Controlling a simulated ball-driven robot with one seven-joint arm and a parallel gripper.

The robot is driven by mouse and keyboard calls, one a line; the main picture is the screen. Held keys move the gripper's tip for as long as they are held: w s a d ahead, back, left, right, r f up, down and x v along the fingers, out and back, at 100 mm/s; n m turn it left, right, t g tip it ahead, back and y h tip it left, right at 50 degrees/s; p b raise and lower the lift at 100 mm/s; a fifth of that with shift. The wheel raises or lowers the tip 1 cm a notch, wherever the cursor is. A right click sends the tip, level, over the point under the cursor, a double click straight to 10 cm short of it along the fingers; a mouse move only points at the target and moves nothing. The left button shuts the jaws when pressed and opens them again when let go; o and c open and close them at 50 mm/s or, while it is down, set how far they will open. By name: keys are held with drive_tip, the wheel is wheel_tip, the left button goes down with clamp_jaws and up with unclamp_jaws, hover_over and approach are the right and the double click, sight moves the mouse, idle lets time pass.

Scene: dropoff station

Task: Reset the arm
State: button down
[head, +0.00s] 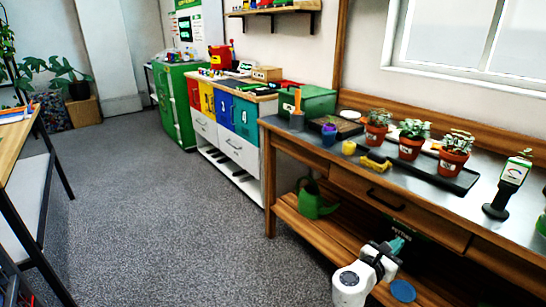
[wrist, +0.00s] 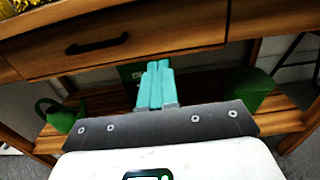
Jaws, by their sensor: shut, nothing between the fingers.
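My gripper (head: 396,245) is in front of the wooden potting bench (head: 400,205), at about the height between its drawer and its lower shelf. In the wrist view its teal fingers (wrist: 156,84) are together, with nothing between them. They point toward the open space under the bench drawer (wrist: 100,45). My white arm is folded low at the bottom of the head view.
Potted plants stand in a black tray (head: 430,170) on the bench top. A green watering can (head: 314,200) sits on the lower shelf (head: 290,210). The grey carpet (head: 170,215) left of the bench is clear. A table (head: 18,140) stands at far left.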

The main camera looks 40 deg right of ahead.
drive_tip(key=s+a+m+y+p, duration=0.4)
drive_tip(key=s+a+m+y, duration=0.2)
drive_tip(key=a, duration=0.5)
drive_tip(key=s+a+m+y+p, duration=0.4)
drive_tip(key=s+a+m+y, duration=0.2)
drive_tip(key=a, duration=0.5)
drive_tip(key=s+a+m+y+p, duration=0.4)
drive_tip(key=s+a+m+y, duration=0.1)
drive_tip(key=a, duration=0.5)
drive_tip(key=shift+s+a+r+m+y, duration=0.35)
drive_tip(key=shift+s+a+m+y, duration=0.05)
drive_tip(key=shift+m, duration=0.5)
